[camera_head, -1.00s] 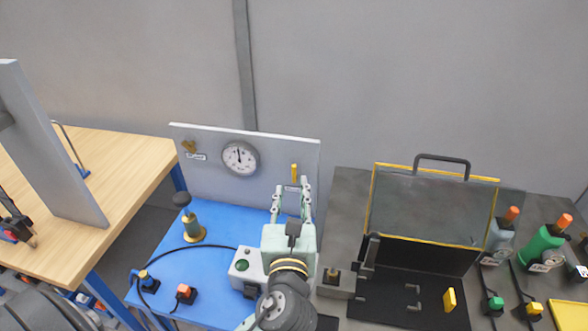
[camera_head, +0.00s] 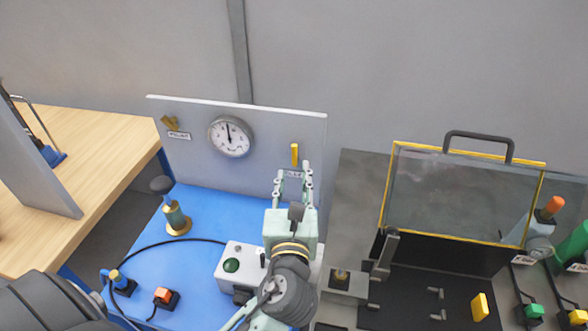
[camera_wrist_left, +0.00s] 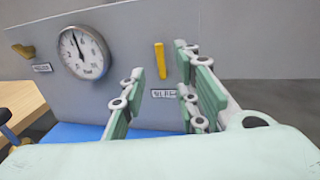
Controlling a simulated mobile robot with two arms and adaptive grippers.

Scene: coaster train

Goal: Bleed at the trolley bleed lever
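The bleed lever (camera_head: 295,154) is a small yellow upright bar on the right part of the grey trolley panel (camera_head: 270,125). It also shows in the left wrist view (camera_wrist_left: 160,60), above a small label (camera_wrist_left: 164,93) that is too blurred to read surely. My left gripper (camera_head: 293,172) is open and empty, its fingers pointing at the panel. In the head view its fingertips are just below the lever; in the left wrist view the lever shows between the spread fingers (camera_wrist_left: 158,80). I see no contact. My right gripper is not in view.
A round gauge (camera_head: 231,136) and a brass-coloured pilot lever (camera_head: 170,123) are on the panel's left. The blue trolley top (camera_head: 200,260) carries a knobbed brass valve (camera_head: 177,217) and a box with a green button (camera_head: 238,264). A yellow-edged clear guard (camera_head: 462,195) stands right.

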